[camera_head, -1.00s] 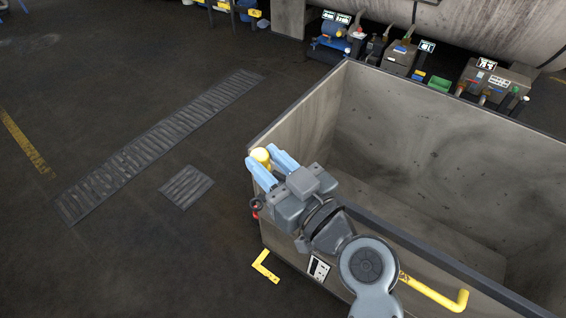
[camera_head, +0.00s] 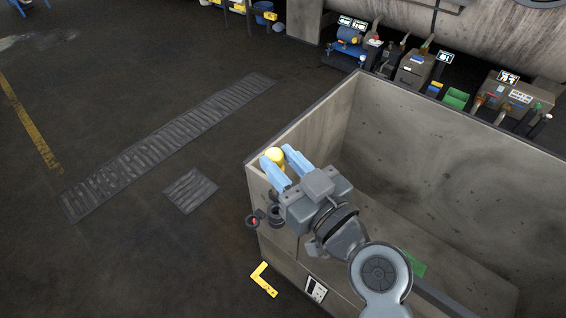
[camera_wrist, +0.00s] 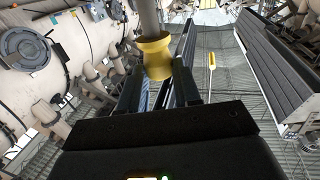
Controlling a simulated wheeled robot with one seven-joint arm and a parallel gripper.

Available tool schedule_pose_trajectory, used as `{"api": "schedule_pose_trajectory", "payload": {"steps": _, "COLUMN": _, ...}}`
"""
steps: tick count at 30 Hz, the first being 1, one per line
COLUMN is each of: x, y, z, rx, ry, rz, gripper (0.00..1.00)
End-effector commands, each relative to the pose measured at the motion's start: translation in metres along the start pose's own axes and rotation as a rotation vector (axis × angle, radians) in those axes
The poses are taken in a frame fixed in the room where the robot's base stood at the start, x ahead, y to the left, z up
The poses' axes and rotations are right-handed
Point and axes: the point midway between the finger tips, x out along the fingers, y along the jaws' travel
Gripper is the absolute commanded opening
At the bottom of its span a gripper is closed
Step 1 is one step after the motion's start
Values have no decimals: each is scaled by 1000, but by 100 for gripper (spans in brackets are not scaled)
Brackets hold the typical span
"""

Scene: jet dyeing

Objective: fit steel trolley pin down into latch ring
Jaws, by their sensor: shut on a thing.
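My gripper (camera_head: 284,165) has pale blue fingers shut on the steel trolley pin at its yellow knob (camera_head: 275,154), beside the left rim of the grey trolley (camera_head: 306,127). In the wrist view, the pin's grey shaft (camera_wrist: 150,17) and its yellow collar (camera_wrist: 157,60) show between my fingers (camera_wrist: 158,90). The pin's far end is hidden in the head view. A dark ring-like fitting (camera_head: 276,214), perhaps the latch ring, is on the trolley's outer side below my gripper. A dark part with a red spot (camera_head: 254,221) is beside it. I cannot tell whether the pin touches either.
The trolley's deep interior (camera_head: 440,180) opens to the right of my arm. Several machine units (camera_head: 412,70) stand behind it. The floor left, with grates (camera_head: 160,150), is clear.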

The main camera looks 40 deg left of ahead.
Motion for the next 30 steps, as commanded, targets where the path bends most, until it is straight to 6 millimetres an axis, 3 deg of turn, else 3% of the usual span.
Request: {"api": "schedule_pose_trajectory", "payload": {"steps": 30, "x": 0, "y": 0, "z": 40, "rx": 0, "ry": 0, "rz": 1, "gripper": 1}}
